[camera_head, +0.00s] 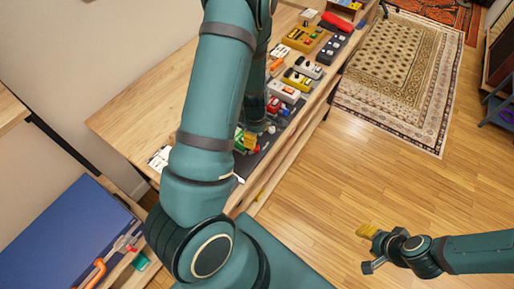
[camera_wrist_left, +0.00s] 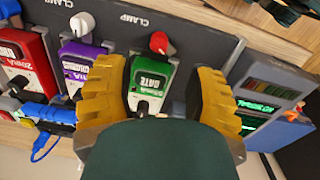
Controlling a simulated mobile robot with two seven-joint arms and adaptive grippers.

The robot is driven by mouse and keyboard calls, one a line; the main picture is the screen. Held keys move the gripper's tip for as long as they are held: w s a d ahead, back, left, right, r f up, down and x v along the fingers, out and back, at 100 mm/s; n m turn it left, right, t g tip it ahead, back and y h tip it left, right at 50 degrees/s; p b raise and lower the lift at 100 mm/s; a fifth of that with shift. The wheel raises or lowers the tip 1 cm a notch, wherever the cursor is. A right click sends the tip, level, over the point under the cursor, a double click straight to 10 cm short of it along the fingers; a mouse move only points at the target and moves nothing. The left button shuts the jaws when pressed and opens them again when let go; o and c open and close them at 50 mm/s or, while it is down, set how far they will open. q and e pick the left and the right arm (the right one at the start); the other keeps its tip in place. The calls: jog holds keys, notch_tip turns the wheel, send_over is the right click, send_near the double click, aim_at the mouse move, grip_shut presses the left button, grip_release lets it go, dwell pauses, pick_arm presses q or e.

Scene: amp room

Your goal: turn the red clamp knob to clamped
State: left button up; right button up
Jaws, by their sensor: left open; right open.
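The red clamp knob (camera_wrist_left: 158,42) sits on the dark board by the upper end of a green pedal marked GATE (camera_wrist_left: 150,84), near a CLAMP label. My left gripper (camera_wrist_left: 160,70) is open, with one yellow finger on each side of the green pedal. The red knob lies just beyond the fingertips in the picture, between their lines, with no visible contact. In the head view my left arm covers much of the work spot, and I cannot make out the knob surely. My right gripper (camera_head: 369,248) is open and empty above the floor.
A white knob (camera_wrist_left: 82,24) stands by the purple pedal (camera_wrist_left: 78,62), with a red pedal (camera_wrist_left: 26,58) further left. A grey tuner (camera_wrist_left: 262,105) lies at the right. More pedals line the wooden bench (camera_head: 150,95). Free floor (camera_head: 400,175) is at the right.

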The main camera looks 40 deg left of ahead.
aim_at(256, 148)
pick_arm(q)
notch_tip(256, 148, down, 8)
jog(key=shift+w+r+b, duration=0.1)
jog(key=shift+w+b, duration=0.05)
jog(key=shift+b, duration=0.25)
grip_shut()
